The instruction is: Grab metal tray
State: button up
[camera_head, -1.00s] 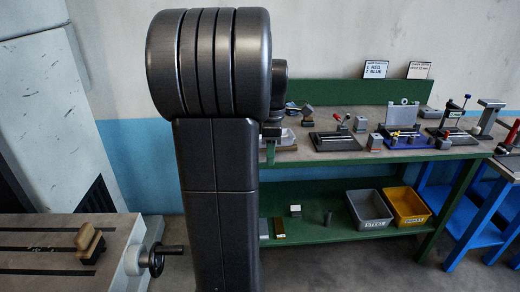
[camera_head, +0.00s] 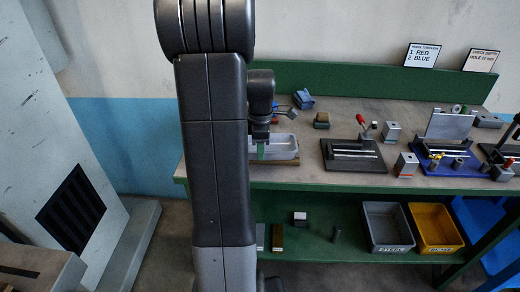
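The metal tray (camera_head: 286,147) is a shallow, light grey rectangular tray on the left part of the green workbench. It seems to rest on a thin brown base at the bench's front edge. My gripper (camera_head: 262,150) points down over the tray's left part, close to its near side. My dark arm link hides the tray's left end and part of the gripper. The fingers are too small and covered to tell their opening or whether they touch the tray.
A blue object (camera_head: 303,99) and a small brown-topped block (camera_head: 321,120) stand behind and right of the tray. A black fixture (camera_head: 352,157) with a red-handled clamp is to the right. Grey (camera_head: 388,228) and yellow bins (camera_head: 436,228) sit on the lower shelf.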

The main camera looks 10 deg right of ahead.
jog(key=shift+f, duration=0.25)
grip_shut()
jog(key=shift+s, duration=0.1)
dwell(1.2)
